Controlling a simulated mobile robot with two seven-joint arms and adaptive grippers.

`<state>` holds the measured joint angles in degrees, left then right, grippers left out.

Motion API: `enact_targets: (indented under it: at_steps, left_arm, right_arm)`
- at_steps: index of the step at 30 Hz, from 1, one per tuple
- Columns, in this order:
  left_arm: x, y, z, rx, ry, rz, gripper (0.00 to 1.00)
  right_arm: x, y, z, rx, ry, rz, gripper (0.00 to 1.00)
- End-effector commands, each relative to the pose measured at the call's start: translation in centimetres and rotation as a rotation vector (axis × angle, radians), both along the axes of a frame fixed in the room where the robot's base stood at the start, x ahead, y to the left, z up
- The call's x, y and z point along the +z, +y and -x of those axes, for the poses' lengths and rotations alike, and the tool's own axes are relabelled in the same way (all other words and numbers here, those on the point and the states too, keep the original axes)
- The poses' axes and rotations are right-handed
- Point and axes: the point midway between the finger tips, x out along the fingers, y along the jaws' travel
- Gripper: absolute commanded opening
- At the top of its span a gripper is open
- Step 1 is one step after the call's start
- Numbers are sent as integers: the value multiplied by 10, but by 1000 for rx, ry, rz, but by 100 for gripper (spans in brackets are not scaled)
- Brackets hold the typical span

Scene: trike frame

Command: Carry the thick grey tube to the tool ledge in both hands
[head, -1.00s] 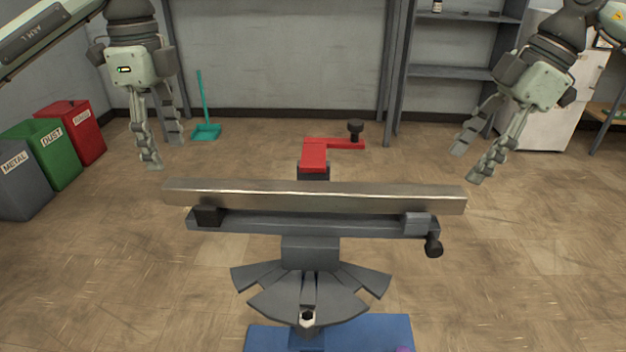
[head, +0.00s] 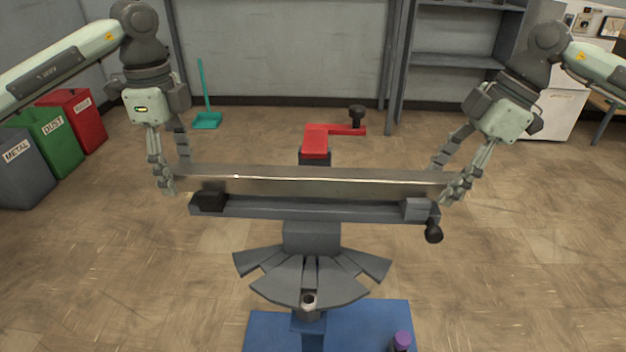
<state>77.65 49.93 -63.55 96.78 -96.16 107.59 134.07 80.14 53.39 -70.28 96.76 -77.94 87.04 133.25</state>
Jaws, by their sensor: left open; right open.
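The thick grey tube (head: 310,182) lies level across the clamp bar of a work stand (head: 310,212) in the middle of the head view. My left gripper (head: 173,180) is open, pointing down at the tube's left end, with one finger in front and one behind. My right gripper (head: 446,183) is open at the tube's right end, tilted, with its fingers on either side of it. The fingers hide both tube ends. I cannot tell whether they touch it. I cannot make out a tool ledge for certain.
The stand has a red crank arm (head: 317,140) behind the tube, a black knob (head: 433,233) at right and a fanned grey tray (head: 312,278) in front. A blue base (head: 265,335) carries a purple-capped item (head: 401,341). Bins (head: 50,140) stand at left, shelves (head: 455,60) at back right.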

Motion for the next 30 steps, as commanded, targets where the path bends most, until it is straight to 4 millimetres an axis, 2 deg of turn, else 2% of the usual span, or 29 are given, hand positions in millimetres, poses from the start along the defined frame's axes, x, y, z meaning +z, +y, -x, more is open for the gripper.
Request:
enact_targets:
  at_steps: [9,23,30]
  left_arm:
    - [-3,0,0,0,0,-1,57]
    - [-2,0,0,0,0,0,0]
    - [-2,0,0,0,0,0,0]
  right_arm:
    - [-2,1,0,0,-1,0,57]
    - [-2,1,0,0,-1,0,0]
    - [-2,1,0,0,-1,0,0]
